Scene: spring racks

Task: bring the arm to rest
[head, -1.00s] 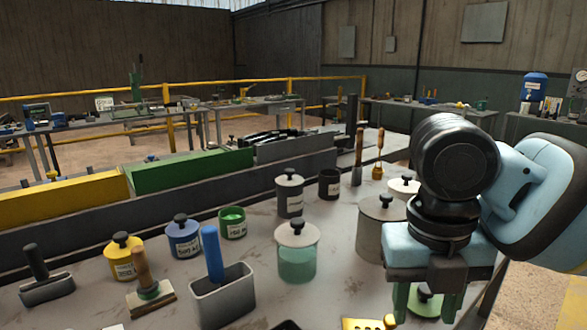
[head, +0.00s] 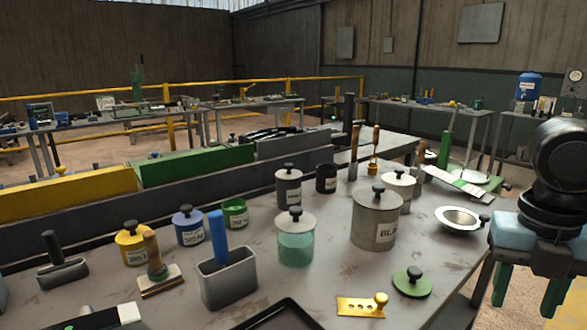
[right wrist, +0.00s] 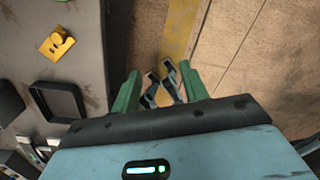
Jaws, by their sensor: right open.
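My right gripper (head: 527,292) is at the right edge of the head view, beyond the right edge of the workbench (head: 335,255). Its two green fingers point down and stand apart, with nothing between them in that view. In the right wrist view the gripper (right wrist: 160,84) is open over the floor, just right of the bench edge. A dark shape shows between the fingers there; I cannot tell what it is, and it seems to lie lower. My left gripper is not in view.
Near the bench's right edge are a green lid (head: 411,282), a brass plate with a knob (head: 362,305), a large grey pot (head: 376,221) and a metal bowl (head: 461,218). A dark tray (head: 283,316) lies at the front.

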